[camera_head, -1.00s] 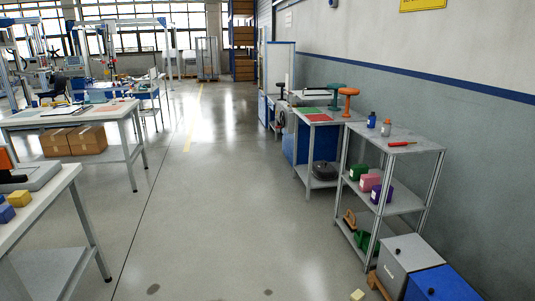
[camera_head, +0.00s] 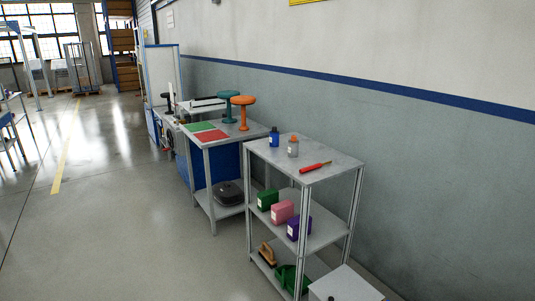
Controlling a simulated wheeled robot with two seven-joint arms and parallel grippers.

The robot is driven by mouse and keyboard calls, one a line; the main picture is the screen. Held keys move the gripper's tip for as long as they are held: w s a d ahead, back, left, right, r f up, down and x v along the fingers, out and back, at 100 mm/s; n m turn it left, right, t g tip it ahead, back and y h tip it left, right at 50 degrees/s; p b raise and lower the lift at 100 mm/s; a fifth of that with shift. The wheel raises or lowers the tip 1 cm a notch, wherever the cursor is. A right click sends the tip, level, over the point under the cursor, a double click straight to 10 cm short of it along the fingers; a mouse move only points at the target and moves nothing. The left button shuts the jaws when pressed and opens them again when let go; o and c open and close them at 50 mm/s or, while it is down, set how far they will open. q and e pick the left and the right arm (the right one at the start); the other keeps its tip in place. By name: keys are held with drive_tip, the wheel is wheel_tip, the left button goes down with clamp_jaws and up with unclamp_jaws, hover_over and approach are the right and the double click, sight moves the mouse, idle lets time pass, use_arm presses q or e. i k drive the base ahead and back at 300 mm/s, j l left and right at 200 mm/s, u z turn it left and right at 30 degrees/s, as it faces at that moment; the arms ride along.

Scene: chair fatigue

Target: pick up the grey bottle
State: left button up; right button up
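The grey bottle (camera_head: 293,148) has an orange cap and stands upright on the top of a grey metal shelf unit (camera_head: 331,159). A blue bottle (camera_head: 274,137) stands just to its left, and a red-handled tool (camera_head: 315,167) lies to its right on the same top. Neither of my grippers shows in the view, so I cannot see their state.
Green (camera_head: 267,199), pink (camera_head: 282,211) and purple (camera_head: 299,227) containers stand on the middle shelf. A workbench (camera_head: 240,136) with two stools on it adjoins behind. A grey cabinet (camera_head: 345,284) stands at the front. The wall (camera_head: 440,170) closes the right side; open floor (camera_head: 120,220) lies left.

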sight(293, 147)
drive_tip(key=i+l, duration=0.55)
drive_tip(key=i, duration=0.15)
drive_tip(key=i+j, duration=0.3)
